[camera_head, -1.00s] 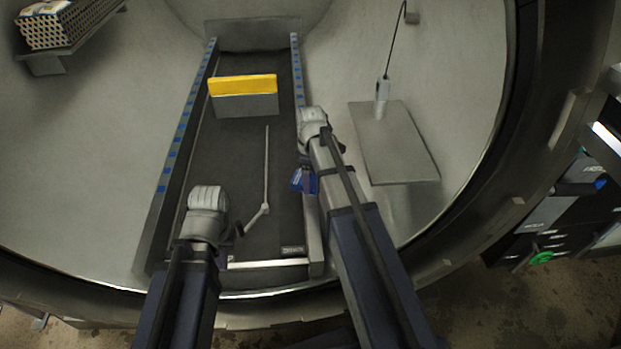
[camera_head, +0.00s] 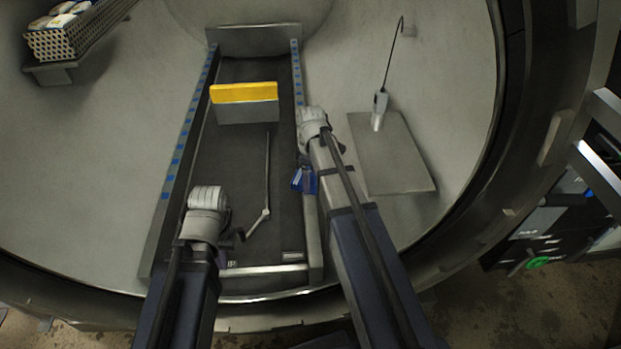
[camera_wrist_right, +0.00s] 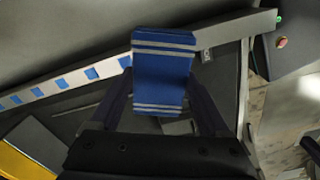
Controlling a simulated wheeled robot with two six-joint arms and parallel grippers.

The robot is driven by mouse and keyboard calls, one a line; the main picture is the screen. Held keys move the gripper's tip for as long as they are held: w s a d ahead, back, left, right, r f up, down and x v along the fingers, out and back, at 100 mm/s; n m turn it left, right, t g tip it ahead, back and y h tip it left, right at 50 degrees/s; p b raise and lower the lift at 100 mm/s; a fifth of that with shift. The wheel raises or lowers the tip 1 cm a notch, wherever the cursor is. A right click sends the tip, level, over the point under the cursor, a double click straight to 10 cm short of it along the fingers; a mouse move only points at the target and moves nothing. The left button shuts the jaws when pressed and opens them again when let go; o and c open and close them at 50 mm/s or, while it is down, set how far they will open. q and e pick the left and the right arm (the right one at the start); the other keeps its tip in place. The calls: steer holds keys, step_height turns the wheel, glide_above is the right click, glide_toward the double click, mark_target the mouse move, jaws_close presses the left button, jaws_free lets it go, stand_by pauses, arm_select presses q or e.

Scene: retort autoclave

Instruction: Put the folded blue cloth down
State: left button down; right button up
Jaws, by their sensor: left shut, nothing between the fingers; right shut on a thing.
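The folded blue cloth (camera_wrist_right: 162,82), with pale stripes near its ends, is between the fingers of my right gripper (camera_wrist_right: 163,100) in the right wrist view. In the head view a small part of the cloth (camera_head: 304,180) shows beside my right arm, above the right edge of the dark conveyor bed. My right gripper is shut on the cloth. My left gripper (camera_head: 226,258) is at the near left end of the bed, largely hidden behind its own wrist; it is shut and empty.
A yellow-topped grey block (camera_head: 246,103) stands across the dark bed (camera_head: 235,160). A thin rod with a bent end (camera_head: 266,185) lies on the bed. A grey plate (camera_head: 392,155) with a probe (camera_head: 379,108) is at right. A perforated basket (camera_head: 70,40) sits on a shelf at upper left.

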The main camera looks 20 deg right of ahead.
steer(key=shift+r, duration=0.1)
stand_by(0.3)
step_height(320, 180, up, 23)
steer(key=p, duration=2.3)
